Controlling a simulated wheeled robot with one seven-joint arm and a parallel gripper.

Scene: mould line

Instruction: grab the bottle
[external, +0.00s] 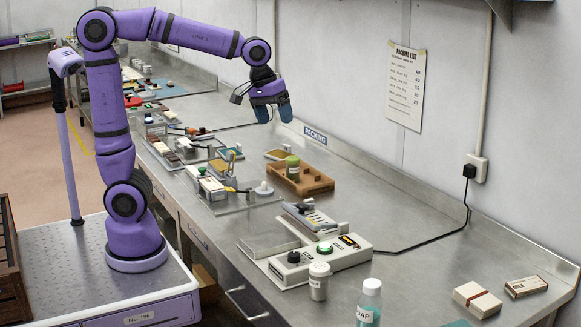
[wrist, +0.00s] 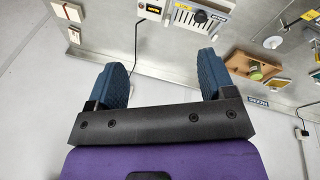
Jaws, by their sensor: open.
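My gripper (external: 274,108) hangs above the far part of the bench, well away from that bottle. In the wrist view my gripper (wrist: 161,76) has its two blue fingers wide apart, with nothing between them. A small green-capped jar (external: 292,166) stands in a wooden tray (external: 318,184).
A white-capped shaker (external: 319,281) stands left of the bottle, beside a scale-like unit (external: 290,268) with a green button. Two small boxes (external: 477,299) (external: 526,286) lie at the right. A black cable (external: 430,243) crosses the bench to a wall socket. Bench between cable and boxes is clear.

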